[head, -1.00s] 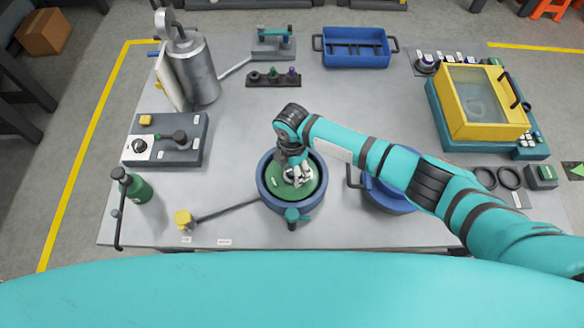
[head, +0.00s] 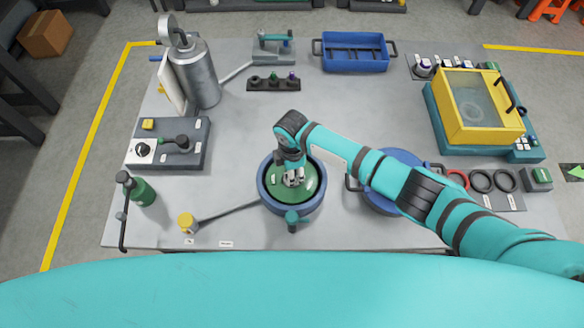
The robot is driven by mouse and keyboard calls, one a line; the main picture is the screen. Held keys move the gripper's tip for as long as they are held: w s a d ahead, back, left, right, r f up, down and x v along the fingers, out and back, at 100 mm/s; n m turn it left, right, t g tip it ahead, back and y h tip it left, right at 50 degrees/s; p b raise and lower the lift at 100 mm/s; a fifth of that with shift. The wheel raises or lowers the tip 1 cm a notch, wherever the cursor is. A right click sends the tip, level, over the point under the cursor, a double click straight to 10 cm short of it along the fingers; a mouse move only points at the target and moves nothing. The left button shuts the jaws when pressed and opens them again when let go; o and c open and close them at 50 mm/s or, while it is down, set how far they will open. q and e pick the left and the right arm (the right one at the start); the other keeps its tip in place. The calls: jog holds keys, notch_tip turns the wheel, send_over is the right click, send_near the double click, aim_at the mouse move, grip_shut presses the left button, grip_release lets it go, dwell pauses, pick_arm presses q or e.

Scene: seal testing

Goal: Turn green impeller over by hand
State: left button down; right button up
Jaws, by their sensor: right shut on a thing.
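The green impeller (head: 284,198) is a round green disc lying inside a round blue housing (head: 265,205) at the front middle of the table. My right gripper (head: 293,180) points down at the middle of the disc and is shut on the impeller's central part. The gripper and wrist hide the exact grip and part of the disc. My left gripper is not in view.
A blue round pot (head: 382,200) stands just right of the housing, partly under my right arm. A teal valve (head: 292,218) sits at the housing's front. The table centre behind is clear.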

jog(key=m+p, duration=0.2)
jog(key=m, duration=0.3)
jog(key=shift+s+r+m, duration=0.1)
jog(key=shift+m, duration=1.1)
jog(key=m, duration=0.4)
jog(key=o, duration=1.2)
